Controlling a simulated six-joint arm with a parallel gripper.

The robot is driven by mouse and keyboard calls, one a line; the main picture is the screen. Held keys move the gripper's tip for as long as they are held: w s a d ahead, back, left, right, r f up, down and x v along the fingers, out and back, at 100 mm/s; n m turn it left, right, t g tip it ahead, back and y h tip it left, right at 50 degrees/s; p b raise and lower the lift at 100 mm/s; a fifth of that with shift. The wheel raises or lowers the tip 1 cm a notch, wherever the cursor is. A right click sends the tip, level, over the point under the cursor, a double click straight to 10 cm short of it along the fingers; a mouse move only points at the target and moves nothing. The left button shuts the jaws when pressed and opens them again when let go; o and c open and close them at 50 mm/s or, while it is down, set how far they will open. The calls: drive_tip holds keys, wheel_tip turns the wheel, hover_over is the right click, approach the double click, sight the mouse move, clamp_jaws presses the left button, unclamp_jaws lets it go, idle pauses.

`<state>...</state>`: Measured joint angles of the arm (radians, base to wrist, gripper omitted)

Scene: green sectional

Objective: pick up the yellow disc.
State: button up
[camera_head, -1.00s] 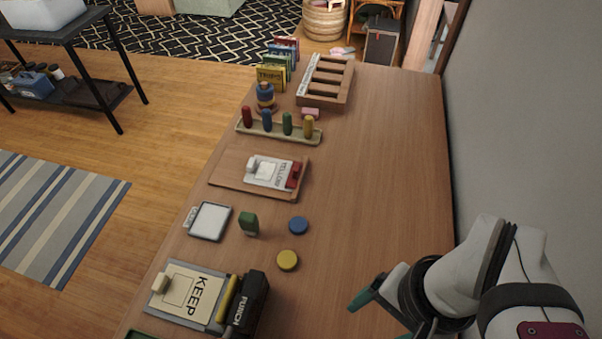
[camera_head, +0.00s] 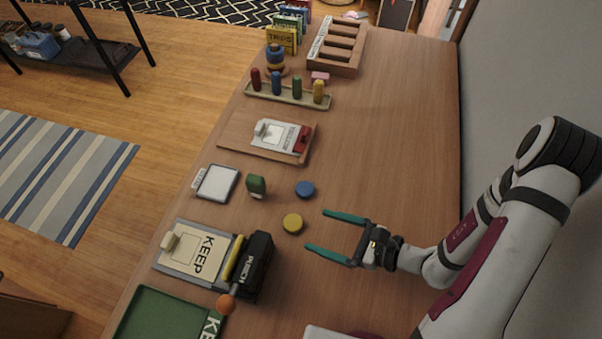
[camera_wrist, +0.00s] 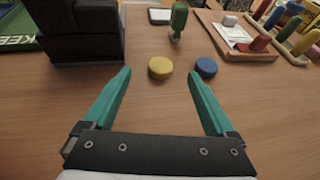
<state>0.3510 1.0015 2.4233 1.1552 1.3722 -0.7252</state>
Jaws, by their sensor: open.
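The yellow disc (camera_head: 293,223) lies flat on the wooden table, to the left of my gripper (camera_head: 314,231) in the head view. My gripper is open and empty, its two teal fingers apart and pointing toward the disc. In the wrist view the yellow disc (camera_wrist: 160,68) is beyond the fingertips, roughly midway across the gap of my gripper (camera_wrist: 160,75). It appears apart from both fingers.
A blue disc (camera_head: 305,189) lies close by the yellow one. A green stamp-like piece (camera_head: 256,186) stands near them. The black punch (camera_head: 254,265) stands left of the gripper, beside a KEEP board (camera_head: 170,265). The table's right side is clear toward the wall.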

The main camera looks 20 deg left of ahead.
sight(292, 221)
drive_tip(key=shift+m, duration=0.4)
drive_tip(key=x, duration=0.2)
drive_tip(key=f+x, duration=0.1)
drive_tip(key=x, duration=0.4)
drive_tip(key=shift+w+f, duration=0.2)
drive_tip(key=shift+f, duration=0.15)
drive_tip(key=c, duration=1.4)
drive_tip(key=shift+r, duration=0.15)
